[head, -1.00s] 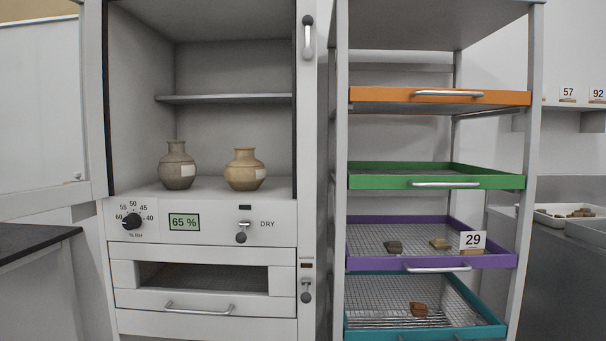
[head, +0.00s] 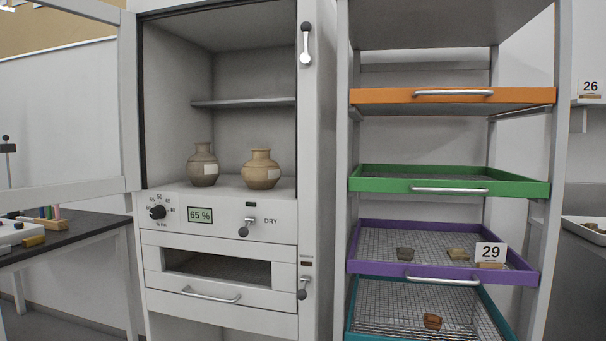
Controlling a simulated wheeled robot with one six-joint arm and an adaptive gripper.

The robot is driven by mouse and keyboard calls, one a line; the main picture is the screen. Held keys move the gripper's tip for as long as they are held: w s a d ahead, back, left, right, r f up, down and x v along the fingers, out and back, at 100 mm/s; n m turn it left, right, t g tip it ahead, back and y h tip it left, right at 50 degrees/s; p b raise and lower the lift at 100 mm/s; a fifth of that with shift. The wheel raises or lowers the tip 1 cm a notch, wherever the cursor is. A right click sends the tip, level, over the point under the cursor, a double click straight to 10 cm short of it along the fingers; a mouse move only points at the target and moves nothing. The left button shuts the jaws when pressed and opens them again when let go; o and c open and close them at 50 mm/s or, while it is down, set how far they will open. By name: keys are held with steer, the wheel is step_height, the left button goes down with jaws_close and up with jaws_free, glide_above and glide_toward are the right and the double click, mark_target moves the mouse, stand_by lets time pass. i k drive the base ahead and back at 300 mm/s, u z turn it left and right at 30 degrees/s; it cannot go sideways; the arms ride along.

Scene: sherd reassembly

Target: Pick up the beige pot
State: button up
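The beige pot (head: 260,170) stands upright on the floor of the open grey cabinet, toward its right side. My gripper is not in view.
The cabinet (head: 308,135) has a shelf (head: 243,103) above the pots and its door frame (head: 130,90) stands open at left. A rack with orange (head: 452,97), green (head: 450,188), purple and teal trays stands right. A dark bench (head: 75,238) is at left.

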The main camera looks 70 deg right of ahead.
mark_target(260, 172)
steer(key=z, duration=1.5)
